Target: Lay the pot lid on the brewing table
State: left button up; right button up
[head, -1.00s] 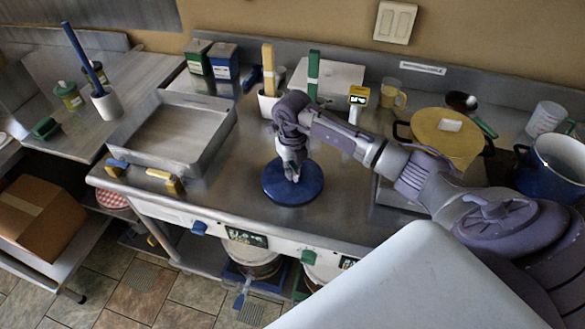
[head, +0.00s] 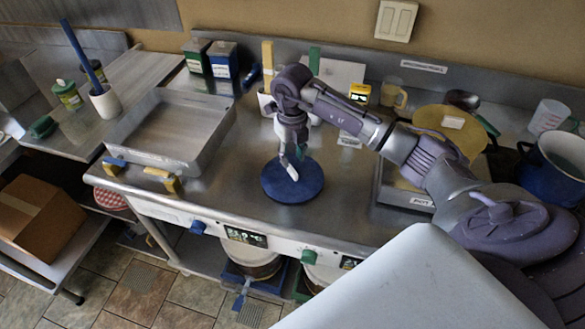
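The round blue pot lid (head: 308,186) lies flat on the steel brewing table (head: 236,200), between the tray and the scale-like plate on the right. My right gripper (head: 292,168) points down over the middle of the lid and hides its centre. Its light fingertips are at or just above the lid; I cannot tell whether they touch it or how far apart they are. A blue pot (head: 553,185) stands open at the far right of the table. My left gripper is not in view.
A steel tray (head: 140,157) stands left of the lid. A yellow-lidded pot (head: 425,117) stands to the right behind my arm. Bare table surrounds the lid's front and left.

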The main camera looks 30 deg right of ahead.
aim_at(292, 170)
notch_tip(292, 170, up, 7)
jog(key=b, duration=0.1)
jog(key=shift+f, duration=0.2)
dwell(0.4)
